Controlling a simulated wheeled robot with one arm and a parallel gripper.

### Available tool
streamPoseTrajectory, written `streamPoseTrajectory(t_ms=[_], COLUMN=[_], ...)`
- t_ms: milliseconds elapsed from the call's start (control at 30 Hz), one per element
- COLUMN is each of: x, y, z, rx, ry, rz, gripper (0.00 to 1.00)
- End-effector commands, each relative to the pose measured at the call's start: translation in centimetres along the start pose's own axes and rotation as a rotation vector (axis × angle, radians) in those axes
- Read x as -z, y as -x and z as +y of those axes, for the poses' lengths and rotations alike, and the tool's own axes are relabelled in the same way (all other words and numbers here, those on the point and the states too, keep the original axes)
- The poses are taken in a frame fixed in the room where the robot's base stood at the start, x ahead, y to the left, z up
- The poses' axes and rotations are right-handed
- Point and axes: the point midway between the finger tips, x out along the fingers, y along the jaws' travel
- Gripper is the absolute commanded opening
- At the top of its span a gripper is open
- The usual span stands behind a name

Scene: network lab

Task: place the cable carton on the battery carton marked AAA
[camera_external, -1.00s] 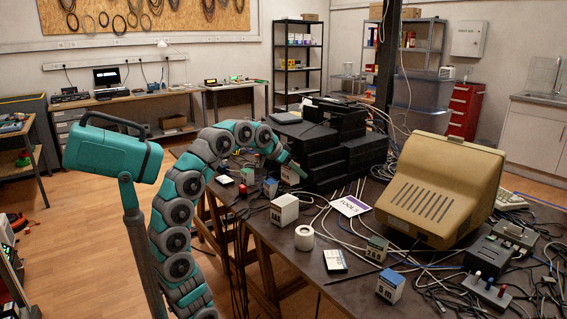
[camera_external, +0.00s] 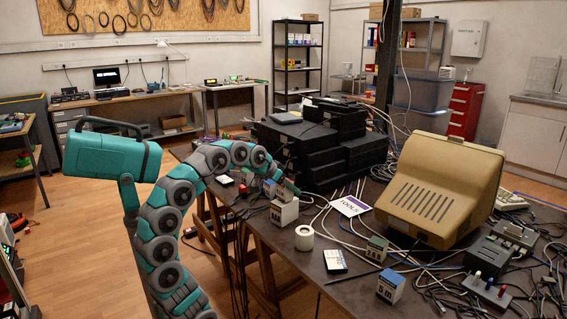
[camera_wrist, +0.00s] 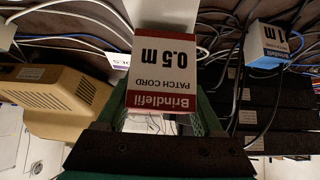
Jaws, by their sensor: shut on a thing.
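My gripper (camera_external: 289,187) is shut on the cable carton (camera_wrist: 165,60), a white box with red bands reading "Brindlefil PATCH CORD 0.5 m", upside down in the wrist view. The gripper is low over the left part of the dark table, close above a white carton (camera_external: 283,213) near the table's edge. That carton's marking is too small to read, so I cannot tell if it is the AAA battery carton. I cannot tell whether the held carton touches it. No AAA marking is readable in the wrist view.
A blue-and-white 1 m carton (camera_wrist: 267,40) stands close by. Black stacked devices (camera_external: 315,150) are behind the gripper. A white tape roll (camera_external: 304,237), a TOOLS card (camera_external: 350,206), a beige monitor (camera_external: 440,190) and loose cables fill the table to the right.

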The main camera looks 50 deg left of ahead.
Motion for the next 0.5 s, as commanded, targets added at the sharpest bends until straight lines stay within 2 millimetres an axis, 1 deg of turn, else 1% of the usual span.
streamPoseTrajectory(t_ms=[67,400,433,500], x=[-0.44,-0.62,-0.62,-0.56], y=[-0.37,-0.55,-0.56,-0.49], z=[0.03,0.02,0.02,0.01], rx=[0.000,0.000,0.000,0.000], ry=[0.000,0.000,0.000,0.000], rz=[-0.002,-0.001,-0.001,0.000], gripper=[0.06,0.06,0.70,0.77])
